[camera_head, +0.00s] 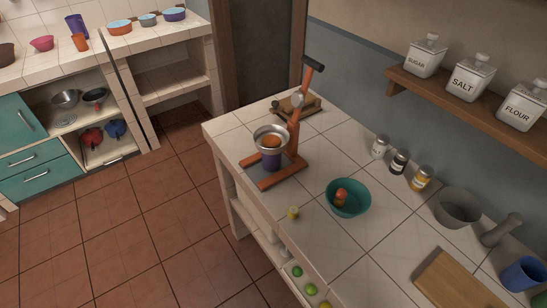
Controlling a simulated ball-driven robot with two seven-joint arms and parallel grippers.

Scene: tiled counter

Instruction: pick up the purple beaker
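A tall purple beaker (76,26) stands upright on the far tiled counter at the upper left, behind an orange cup (80,42). Another purple cup (271,159) sits under the strainer bowl of the orange press (296,117) on the near counter, its top hidden by that bowl. I cannot tell from the picture which of the two is the task's beaker. Neither of my grippers is in view.
The near counter holds a teal bowl (348,198), a grey mortar (458,208), spice jars (398,162), a cutting board (455,283) and a blue cup (523,274). A shelf (480,112) with jars hangs above. Open brown floor (130,230) lies between the counters.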

